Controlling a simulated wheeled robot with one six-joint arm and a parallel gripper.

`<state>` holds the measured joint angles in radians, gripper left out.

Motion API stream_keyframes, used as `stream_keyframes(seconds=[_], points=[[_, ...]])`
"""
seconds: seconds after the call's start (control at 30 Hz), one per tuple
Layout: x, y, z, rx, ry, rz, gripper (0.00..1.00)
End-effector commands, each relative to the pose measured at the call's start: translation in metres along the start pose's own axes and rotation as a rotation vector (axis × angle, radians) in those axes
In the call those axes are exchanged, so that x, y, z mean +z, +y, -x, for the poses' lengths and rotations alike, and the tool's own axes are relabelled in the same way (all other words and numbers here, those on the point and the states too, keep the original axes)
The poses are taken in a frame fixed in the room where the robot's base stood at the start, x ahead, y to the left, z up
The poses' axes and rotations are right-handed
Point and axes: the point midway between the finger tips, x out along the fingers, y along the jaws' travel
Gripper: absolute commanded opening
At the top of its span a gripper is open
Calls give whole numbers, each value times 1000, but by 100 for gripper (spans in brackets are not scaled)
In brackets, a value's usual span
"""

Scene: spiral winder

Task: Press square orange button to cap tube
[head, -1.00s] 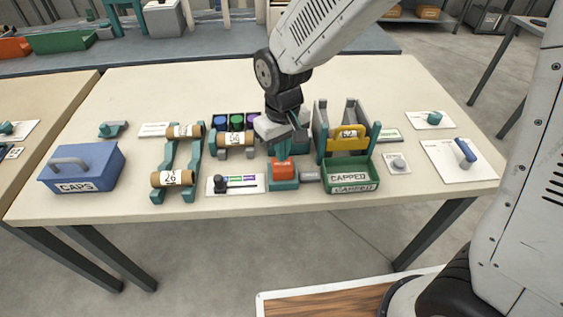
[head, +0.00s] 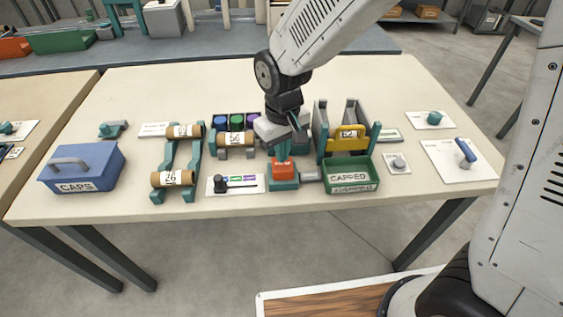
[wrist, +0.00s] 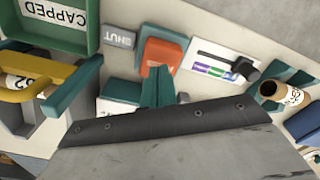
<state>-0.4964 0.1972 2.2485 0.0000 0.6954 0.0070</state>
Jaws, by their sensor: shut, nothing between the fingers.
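The square orange button (head: 283,170) sits on a teal base at the front middle of the table. It also shows in the wrist view (wrist: 158,58). My gripper (head: 284,153) is shut and empty, with its teal fingertips pointing down at the button's back edge. In the wrist view the fingertips (wrist: 157,90) overlap the lower edge of the button. I cannot tell whether they touch it. Cardboard tubes lie to the left: one marked 54 (head: 236,139) and one marked 26 (head: 172,178).
A green CAPPED tray (head: 351,187) and a grey SHUT block (wrist: 118,38) stand beside the button. A slider panel (head: 236,185) lies left of it. A blue CAPS box (head: 82,166) stands at far left. Blue, green and purple caps (head: 237,122) are behind. The table's back is clear.

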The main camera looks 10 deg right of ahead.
Motion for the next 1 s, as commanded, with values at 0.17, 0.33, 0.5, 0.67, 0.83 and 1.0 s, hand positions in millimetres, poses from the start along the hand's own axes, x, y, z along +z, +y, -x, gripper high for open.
stream_keyframes(seconds=[0.17, 0.33, 0.5, 0.67, 0.83, 1.0], points=[[0, 0, -6, 0, -1, 0, 0], [0, 0, -11, 0, -2, 0, 0], [0, 0, -16, 0, -1, 0, 0], [0, 0, -21, 0, -1, 0, 0], [0, 0, -26, 0, -2, 0, 0], [0, 0, -32, 0, -1, 0, 0]])
